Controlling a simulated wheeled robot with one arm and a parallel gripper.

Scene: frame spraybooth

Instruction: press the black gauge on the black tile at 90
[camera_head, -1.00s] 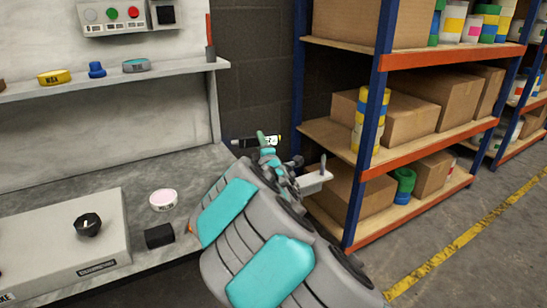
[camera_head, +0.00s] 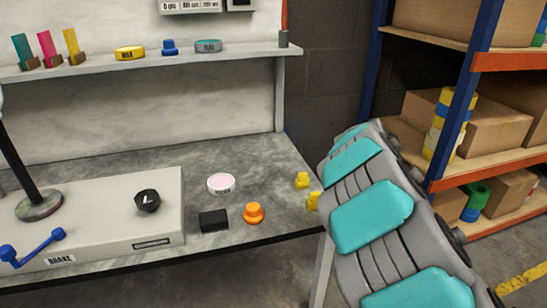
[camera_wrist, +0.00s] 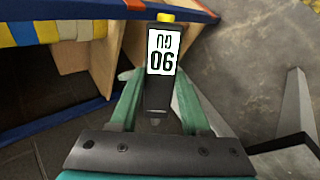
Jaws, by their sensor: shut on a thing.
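My gripper (camera_wrist: 157,105) is shut on the black gauge (camera_wrist: 156,97), which shows between the fingers in the wrist view. The gauge has a black body, a yellow end and a white label with large digits that look like 06, or 90 turned over. A small black block (camera_head: 213,220), which looks like the black tile, lies near the bench's front edge, apart from the gauge.
The bench (camera_head: 270,165) also holds an orange knob (camera_head: 254,212), a pink-topped round tin (camera_head: 221,183), yellow pieces (camera_head: 302,180) and a grey box (camera_head: 100,225) with a black dial (camera_head: 147,200). A rack (camera_head: 455,100) stands to the right.

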